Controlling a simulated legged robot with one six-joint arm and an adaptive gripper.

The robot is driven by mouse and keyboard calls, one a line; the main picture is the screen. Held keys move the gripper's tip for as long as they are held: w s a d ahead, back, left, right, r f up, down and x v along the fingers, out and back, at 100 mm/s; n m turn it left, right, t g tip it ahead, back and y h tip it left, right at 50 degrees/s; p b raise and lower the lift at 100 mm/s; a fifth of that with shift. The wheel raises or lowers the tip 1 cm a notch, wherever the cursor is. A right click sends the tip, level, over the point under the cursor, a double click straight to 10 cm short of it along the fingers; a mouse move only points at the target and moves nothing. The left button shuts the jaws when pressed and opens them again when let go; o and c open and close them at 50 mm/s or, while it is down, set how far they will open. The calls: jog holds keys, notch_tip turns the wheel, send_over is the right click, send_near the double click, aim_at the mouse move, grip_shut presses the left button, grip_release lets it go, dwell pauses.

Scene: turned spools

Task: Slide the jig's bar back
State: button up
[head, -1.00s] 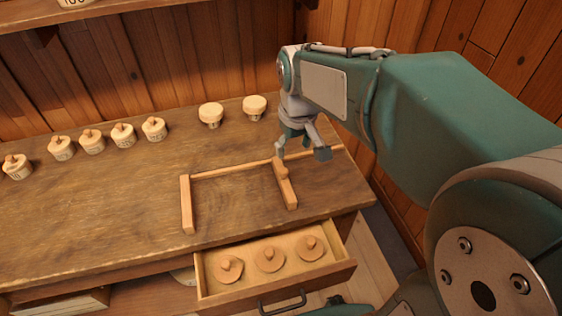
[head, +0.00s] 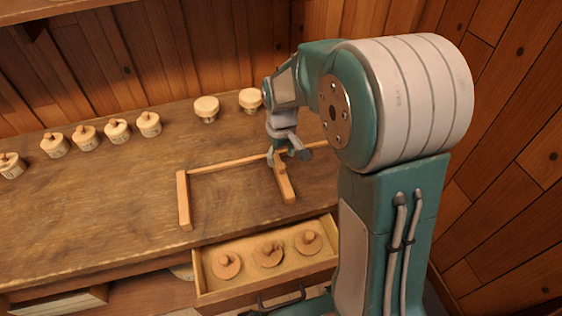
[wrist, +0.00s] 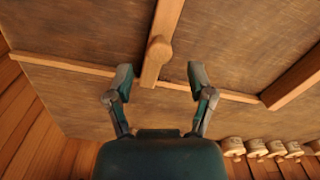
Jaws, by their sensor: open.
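The wooden jig lies on the bench, with a long thin rail (head: 230,165) and a fixed crosspiece (head: 184,200) at its left end. Its sliding bar (head: 286,187) crosses the rail farther right and carries a round knob (wrist: 159,49). My gripper (head: 285,155) is open and low over the bar near the knob. In the wrist view, the fingertips (wrist: 160,73) stand on either side of the bar, with gaps showing. The knob shows just beyond the fingertips there. In the head view, my gripper partly hides the knob and rail.
An open drawer (head: 318,261) below the bench front holds three knobbed spools (head: 268,254). Several spools (head: 117,131) stand in a row at the back left. The bench between the jig's crosspieces is clear.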

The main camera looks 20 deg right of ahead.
jog(key=shift+f, duration=1.35)
grip_shut()
jog(key=d, duration=2.1)
jog(key=shift+f, duration=0.1)
jog(key=shift+a, duration=0.1)
grip_release()
jog(key=shift+d, duration=0.3)
